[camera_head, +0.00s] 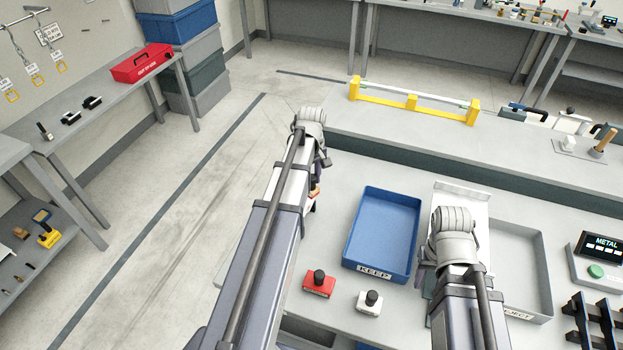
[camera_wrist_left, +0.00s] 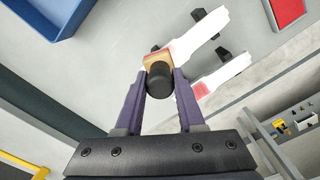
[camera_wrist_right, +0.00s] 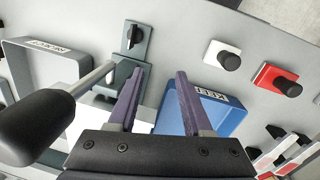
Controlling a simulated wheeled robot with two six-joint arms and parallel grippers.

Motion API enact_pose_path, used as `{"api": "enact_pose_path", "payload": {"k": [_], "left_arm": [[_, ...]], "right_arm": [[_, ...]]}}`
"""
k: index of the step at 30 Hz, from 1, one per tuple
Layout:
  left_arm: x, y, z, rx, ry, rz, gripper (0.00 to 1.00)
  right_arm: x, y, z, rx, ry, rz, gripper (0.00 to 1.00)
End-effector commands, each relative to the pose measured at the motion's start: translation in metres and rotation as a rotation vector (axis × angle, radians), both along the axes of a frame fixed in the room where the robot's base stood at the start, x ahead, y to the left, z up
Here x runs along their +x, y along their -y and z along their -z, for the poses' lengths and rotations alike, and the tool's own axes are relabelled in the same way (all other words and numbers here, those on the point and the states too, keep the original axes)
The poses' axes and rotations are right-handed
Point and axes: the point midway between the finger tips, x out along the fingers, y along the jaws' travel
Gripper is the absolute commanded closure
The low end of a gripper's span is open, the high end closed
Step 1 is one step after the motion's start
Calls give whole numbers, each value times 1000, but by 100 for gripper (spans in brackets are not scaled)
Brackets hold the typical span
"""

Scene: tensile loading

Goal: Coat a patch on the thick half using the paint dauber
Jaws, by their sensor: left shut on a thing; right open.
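My left gripper (camera_wrist_left: 160,88) is shut on the black knob of the paint dauber (camera_wrist_left: 159,62), which has a tan block. The block is over the end of a white specimen half (camera_wrist_left: 203,35); I cannot tell whether it touches. A second white half (camera_wrist_left: 224,74) lies beside it, with a red patch at its near end. Which half is thick is unclear. Both rest on black supports (camera_wrist_left: 222,47). In the head view my left arm mostly hides them. My right gripper (camera_wrist_right: 158,76) is open and empty, above the table near a dark plate with a knob (camera_wrist_right: 134,37).
The blue KEEP tray (camera_head: 361,264) stands between my arms, with a grey reject tray (camera_head: 547,300) to its right. A red block (camera_head: 319,287) and a white block (camera_head: 368,306), both with black knobs, sit in front of the KEEP tray. A METAL-labelled device (camera_head: 598,262) stands far right.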

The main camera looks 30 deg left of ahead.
Motion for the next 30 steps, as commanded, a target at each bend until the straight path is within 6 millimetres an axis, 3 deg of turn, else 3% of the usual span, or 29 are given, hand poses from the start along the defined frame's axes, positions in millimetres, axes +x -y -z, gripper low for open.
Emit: {"api": "enact_pose_path", "payload": {"k": [4,17,30], "left_arm": [[0,0,-18,0,0,0,100],[0,0,-20,0,0,0,100],[0,0,-50,0,0,0,100]], "right_arm": [[0,0,-18,0,0,0,50],[0,0,-21,0,0,0,50],[0,0,-50,0,0,0,50]]}}
